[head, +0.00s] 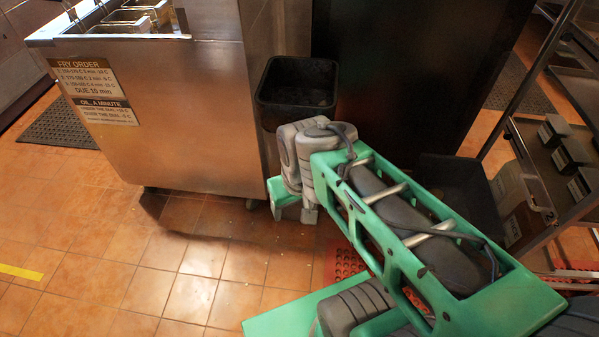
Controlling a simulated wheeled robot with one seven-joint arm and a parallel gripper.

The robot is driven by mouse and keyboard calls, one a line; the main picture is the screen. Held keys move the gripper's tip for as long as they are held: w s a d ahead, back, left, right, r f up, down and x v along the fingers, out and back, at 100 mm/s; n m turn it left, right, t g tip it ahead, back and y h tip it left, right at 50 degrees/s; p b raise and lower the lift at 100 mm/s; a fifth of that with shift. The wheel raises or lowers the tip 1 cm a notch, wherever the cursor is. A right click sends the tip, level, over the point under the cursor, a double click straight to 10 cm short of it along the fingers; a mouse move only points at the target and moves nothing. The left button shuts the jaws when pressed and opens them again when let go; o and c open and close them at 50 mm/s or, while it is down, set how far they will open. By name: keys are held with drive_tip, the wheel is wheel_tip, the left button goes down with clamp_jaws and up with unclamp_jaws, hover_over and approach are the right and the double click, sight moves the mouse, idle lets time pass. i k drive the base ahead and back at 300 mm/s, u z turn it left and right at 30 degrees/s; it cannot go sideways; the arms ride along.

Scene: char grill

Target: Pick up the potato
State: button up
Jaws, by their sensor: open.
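I do not see a potato in the head view. My gripper (293,210) hangs low over the tiled floor, at the end of my green and grey arm. It points down in front of the right end of the steel fryer cabinet and below a black bin. Its jaws are open and I see nothing between them. My wrist and forearm hide part of the floor and whatever lies behind them.
The steel fryer (190,110) stands at the left with baskets on top. The black bin (297,108) is beside it. A metal shelf rack (530,150) with containers stands at the right. A red mat (345,262) lies partly under my arm.

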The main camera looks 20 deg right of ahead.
sight(438, 193)
drive_tip(key=z, duration=1.95)
